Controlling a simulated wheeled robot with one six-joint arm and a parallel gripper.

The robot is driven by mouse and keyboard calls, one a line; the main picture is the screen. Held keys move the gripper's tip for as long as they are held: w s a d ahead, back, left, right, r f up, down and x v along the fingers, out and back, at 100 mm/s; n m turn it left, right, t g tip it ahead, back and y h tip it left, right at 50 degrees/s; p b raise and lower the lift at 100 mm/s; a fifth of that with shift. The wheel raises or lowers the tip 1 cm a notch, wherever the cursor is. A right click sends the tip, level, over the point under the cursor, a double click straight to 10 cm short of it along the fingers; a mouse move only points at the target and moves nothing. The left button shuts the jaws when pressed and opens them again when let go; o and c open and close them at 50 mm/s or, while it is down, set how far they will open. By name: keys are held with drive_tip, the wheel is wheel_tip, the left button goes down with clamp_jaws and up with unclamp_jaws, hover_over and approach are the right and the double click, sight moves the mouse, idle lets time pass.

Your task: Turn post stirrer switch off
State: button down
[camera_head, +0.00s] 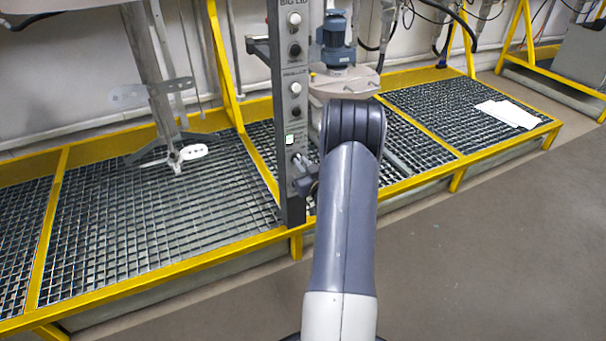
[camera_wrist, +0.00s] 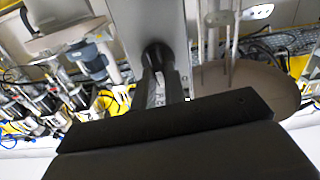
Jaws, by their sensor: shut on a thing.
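A grey control post (camera_head: 288,180) stands upright in the head view, with pairs of buttons and black rotary switches down its face. The lowest switch (camera_head: 296,157) sits below a small green-lit button (camera_head: 289,139). My gripper (camera_head: 303,168) is at this lowest switch, reaching in from the right. In the wrist view my gripper (camera_wrist: 160,75) has its two dark fingers closed around the dark switch (camera_wrist: 157,52) on the grey panel. The fingers hide part of the switch, so its exact angle is unclear. Its label cannot be read.
Two higher switches (camera_head: 294,50) (camera_head: 295,113) are on the same post. A yellow-framed grating platform (camera_head: 160,235) surrounds the post. A drum lid with a blue motor (camera_head: 335,45) is behind my arm. Grey floor (camera_head: 480,260) is clear at right.

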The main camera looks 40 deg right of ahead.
drive_tip(key=shift+a+f+n+b, duration=0.1)
drive_tip(key=shift+n+b, duration=1.65)
drive_tip(key=shift+b, duration=0.05)
drive_tip(key=shift+a+n+b, duration=0.1)
drive_tip(key=shift+n+b, duration=1.65)
drive_tip(key=c, duration=1.5)
unclamp_jaws()
drive_tip(key=shift+o, duration=0.2)
drive_tip(key=p+v, duration=0.2)
drive_tip(key=v, duration=0.8)
drive_tip(key=shift+s+p, duration=0.3)
drive_tip(key=shift+s, duration=0.05)
